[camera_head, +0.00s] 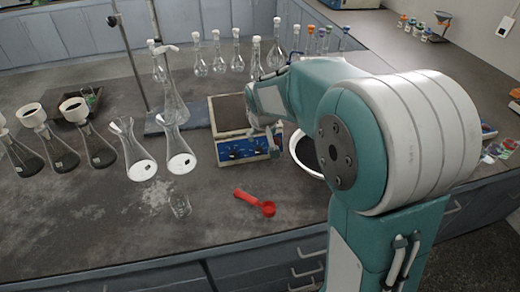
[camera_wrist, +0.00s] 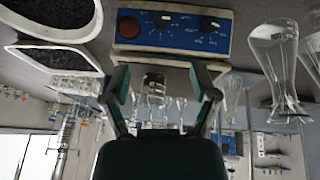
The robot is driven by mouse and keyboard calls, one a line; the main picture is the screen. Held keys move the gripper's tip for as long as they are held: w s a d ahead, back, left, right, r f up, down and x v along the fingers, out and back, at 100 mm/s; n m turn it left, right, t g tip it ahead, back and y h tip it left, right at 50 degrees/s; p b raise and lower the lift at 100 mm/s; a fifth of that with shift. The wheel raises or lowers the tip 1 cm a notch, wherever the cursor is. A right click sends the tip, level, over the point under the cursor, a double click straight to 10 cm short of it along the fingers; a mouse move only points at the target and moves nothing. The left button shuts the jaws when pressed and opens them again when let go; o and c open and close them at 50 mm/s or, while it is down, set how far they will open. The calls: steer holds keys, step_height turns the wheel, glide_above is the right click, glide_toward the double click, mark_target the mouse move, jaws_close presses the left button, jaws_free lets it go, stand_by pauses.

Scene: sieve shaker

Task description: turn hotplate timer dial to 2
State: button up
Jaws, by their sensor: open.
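The hotplate (camera_head: 228,112) stands on the bench left of my arm, its blue front panel (camera_head: 236,151) facing the bench's front edge. In the wrist view the panel (camera_wrist: 180,42) appears upside down at the top, with a red button (camera_wrist: 129,27) and two dark dials, one at the middle (camera_wrist: 165,20) and one to its right (camera_wrist: 208,25). The dial markings are too small to read, so I cannot tell which is the timer. My gripper (camera_wrist: 163,88) is open and empty, its fingers apart, just short of the panel. In the head view my gripper (camera_head: 268,138) partly covers the panel's right end.
A white-rimmed dish (camera_head: 304,170) with dark contents stands right of the hotplate, partly behind my arm. A red spoon (camera_head: 255,203) and a small clear glass (camera_head: 180,205) lie in front. Flasks (camera_head: 175,150) stand left. Stoppered flasks (camera_head: 237,58) line the back.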

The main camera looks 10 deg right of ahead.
glide_toward(259, 151)
steer(key=x, duration=1)
jaws_close()
